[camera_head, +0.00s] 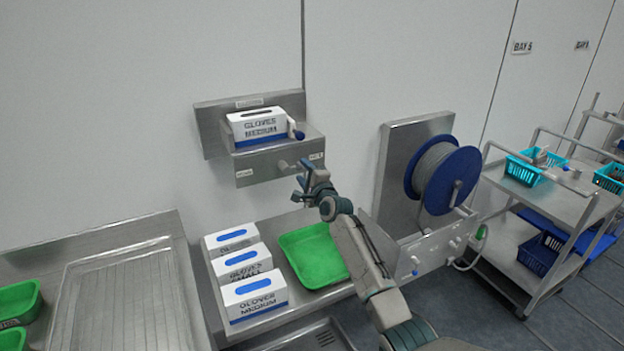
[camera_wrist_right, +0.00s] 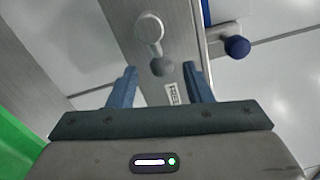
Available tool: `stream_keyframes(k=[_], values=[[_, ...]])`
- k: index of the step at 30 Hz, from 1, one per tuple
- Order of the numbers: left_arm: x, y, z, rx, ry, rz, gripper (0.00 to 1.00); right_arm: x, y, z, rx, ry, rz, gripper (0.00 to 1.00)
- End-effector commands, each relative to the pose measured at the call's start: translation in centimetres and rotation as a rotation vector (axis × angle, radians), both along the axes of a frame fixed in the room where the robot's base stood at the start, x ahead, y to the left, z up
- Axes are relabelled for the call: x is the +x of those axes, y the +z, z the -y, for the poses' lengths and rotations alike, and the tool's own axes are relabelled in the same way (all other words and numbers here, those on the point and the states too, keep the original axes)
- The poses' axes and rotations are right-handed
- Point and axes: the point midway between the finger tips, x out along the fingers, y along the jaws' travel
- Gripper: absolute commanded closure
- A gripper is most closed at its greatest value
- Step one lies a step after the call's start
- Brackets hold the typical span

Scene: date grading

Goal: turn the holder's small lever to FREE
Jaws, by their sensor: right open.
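The steel wall holder (camera_head: 272,158) carries a white and blue glove box (camera_head: 257,124). Its small grey lever (camera_head: 284,165) is on the front face, between a label at the left and one at the right. In the right wrist view the lever has a round hub (camera_wrist_right: 149,27) and a ball tip (camera_wrist_right: 162,67). The FREE label (camera_wrist_right: 172,94) is just beside the tip. My right gripper (camera_head: 302,181) is open in front of the holder. In the wrist view its fingers (camera_wrist_right: 160,82) stand either side of the ball tip, with gaps. My left gripper is not in view.
A blue-knobbed handle (camera_head: 297,132) sticks out at the holder's right side, close by. Below are several glove boxes (camera_head: 242,262) and a green tray (camera_head: 314,256) on a steel shelf. A blue hose reel (camera_head: 441,174) hangs at the right.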

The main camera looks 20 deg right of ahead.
Motion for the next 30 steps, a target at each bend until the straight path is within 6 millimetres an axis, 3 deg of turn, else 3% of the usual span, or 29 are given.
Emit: stream_keyframes(k=[6, 12, 30], values=[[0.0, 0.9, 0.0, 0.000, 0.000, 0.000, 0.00, -4.1, -0.2, 0.1, -0.002, 0.000, -0.002, 0.54], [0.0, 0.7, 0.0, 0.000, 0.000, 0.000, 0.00, -6.2, -0.4, 0.2, -0.001, 0.000, -0.001, 0.54], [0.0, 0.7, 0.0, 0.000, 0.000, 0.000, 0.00, -6.7, -0.3, 0.2, 0.001, 0.000, 0.000, 0.54]])
